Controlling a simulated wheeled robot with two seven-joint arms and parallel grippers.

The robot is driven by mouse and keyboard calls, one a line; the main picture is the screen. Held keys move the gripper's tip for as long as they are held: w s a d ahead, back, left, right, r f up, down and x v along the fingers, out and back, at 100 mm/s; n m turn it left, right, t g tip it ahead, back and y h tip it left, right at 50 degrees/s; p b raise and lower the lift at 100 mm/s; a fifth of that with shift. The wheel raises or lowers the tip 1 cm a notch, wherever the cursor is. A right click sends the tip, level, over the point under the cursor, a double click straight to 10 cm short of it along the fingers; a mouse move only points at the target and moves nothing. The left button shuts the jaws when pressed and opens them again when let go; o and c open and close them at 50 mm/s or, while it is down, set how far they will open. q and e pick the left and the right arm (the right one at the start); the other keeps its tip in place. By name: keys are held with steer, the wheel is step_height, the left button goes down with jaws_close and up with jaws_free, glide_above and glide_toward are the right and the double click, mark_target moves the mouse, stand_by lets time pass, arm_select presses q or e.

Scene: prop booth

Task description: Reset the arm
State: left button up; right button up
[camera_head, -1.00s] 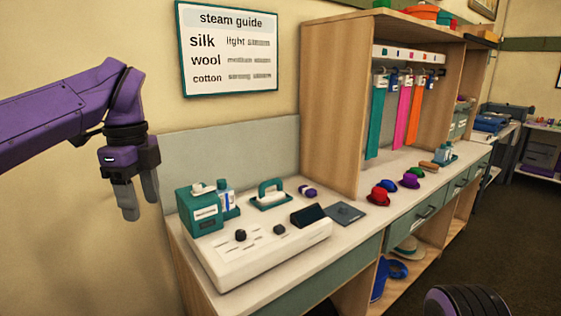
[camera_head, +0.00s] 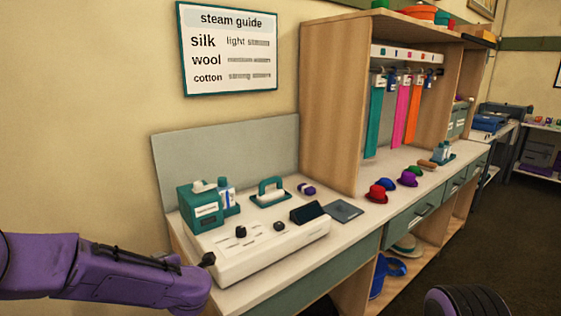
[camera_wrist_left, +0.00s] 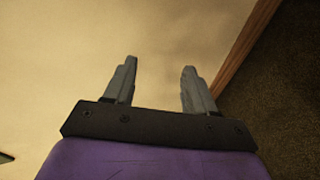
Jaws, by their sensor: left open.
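My left arm (camera_head: 110,272) is purple and reaches in low from the left in the head view, in front of the counter's near left corner. Its gripper is out of sight there. In the left wrist view my left gripper (camera_wrist_left: 158,85) shows two grey fingers, spread apart with nothing between them. Behind the fingers is a plain cream surface with a wooden edge (camera_wrist_left: 245,45) and dark floor (camera_wrist_left: 280,85) at the right. My right gripper is in neither view.
A white control panel (camera_head: 262,245) with black knobs stands on the counter (camera_head: 350,228) near my arm. A green box (camera_head: 202,208), a green-handled iron (camera_head: 270,190) and small hats (camera_head: 381,191) stand further back. A shelf unit (camera_head: 330,110) rises behind.

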arm_select(q)
steer(key=s+d+f+m+h, duration=0.2)
steer(key=s+f+m+h, duration=0.1)
steer(key=s+f+m, duration=0.55)
steer(key=s+d+f+m+h, duration=0.15)
steer(key=s+f+m, duration=0.4)
steer(key=f, duration=0.55)
steer(key=s+a+f+m+g, duration=0.1)
steer(key=s+f+g, duration=0.1)
steer(key=s, duration=0.6)
steer(key=s+a+f+m+g+h, duration=0.1)
steer(key=s+f+m+g, duration=0.1)
steer(key=s+f, duration=0.3)
steer(key=s+a+f+m+g, duration=0.1)
steer(key=s+f, duration=0.3)
steer(key=s, duration=0.8)
steer(key=shift+a+m+g+h, duration=0.35)
steer(key=shift+m+g, duration=0.15)
steer(key=shift+g, duration=0.2)
